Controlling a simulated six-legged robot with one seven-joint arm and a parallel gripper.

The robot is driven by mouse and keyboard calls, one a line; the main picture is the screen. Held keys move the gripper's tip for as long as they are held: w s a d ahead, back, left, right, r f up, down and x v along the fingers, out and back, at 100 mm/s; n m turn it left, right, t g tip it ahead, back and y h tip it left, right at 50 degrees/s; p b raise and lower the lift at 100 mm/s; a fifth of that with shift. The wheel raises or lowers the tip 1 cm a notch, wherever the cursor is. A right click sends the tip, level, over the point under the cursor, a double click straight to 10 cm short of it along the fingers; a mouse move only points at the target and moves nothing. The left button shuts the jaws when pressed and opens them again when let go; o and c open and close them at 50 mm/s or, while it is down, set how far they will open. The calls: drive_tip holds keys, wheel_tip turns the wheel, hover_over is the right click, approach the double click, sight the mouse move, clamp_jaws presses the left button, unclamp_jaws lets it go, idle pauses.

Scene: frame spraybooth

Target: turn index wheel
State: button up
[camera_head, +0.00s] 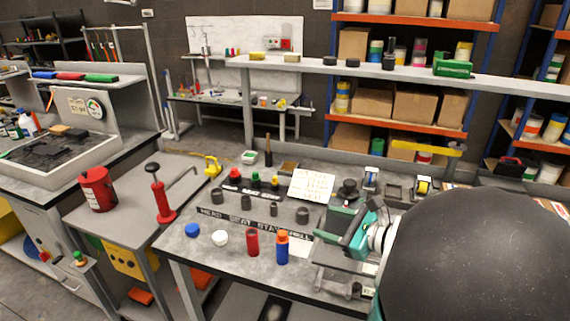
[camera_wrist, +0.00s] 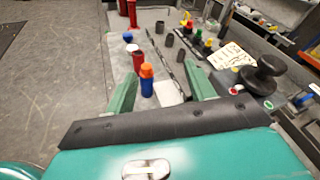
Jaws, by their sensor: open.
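A black round wheel with a raised knob on top, which looks like the index wheel (camera_head: 348,190), stands on the grey workbench (camera_head: 215,252) behind my gripper. In the wrist view the wheel (camera_wrist: 262,80) is at the right, outside the right finger and apart from it, with small red and green dots beside its base. My gripper (camera_wrist: 161,73) is open, its two green fingers spread with nothing held between them. In the head view my gripper (camera_head: 345,228) is over the bench's right part, partly hidden by my arm.
A blue bottle with an orange cap (camera_head: 282,247) and a red cylinder (camera_head: 252,242) stand left of my gripper. A cream card (camera_head: 311,184) leans left of the wheel. Several dark cylinders stand along a labelled strip (camera_head: 240,219).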

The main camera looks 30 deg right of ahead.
sight(354, 186)
drive_tip(key=s+d+r+m+t+h, duration=0.1)
drive_tip(key=s+d+m+t+h, duration=0.4)
drive_tip(key=d+m, duration=0.5)
drive_tip(key=shift+n+g+h, duration=0.6)
drive_tip(key=shift+n+g, duration=0.1)
drive_tip(key=shift+n, duration=0.2)
drive_tip(key=w+d, duration=0.1)
drive_tip(key=w, duration=0.3)
drive_tip(key=w+d, duration=0.1)
drive_tip(key=w, duration=0.4)
drive_tip(key=w+d, duration=0.1)
drive_tip(key=w, duration=0.3)
drive_tip(key=shift+w+d, duration=0.35)
drive_tip(key=shift+c, duration=0.4)
drive_tip(key=c, duration=0.9)
drive_tip(key=shift+o, duration=0.2)
drive_tip(key=shift+y, duration=0.3)
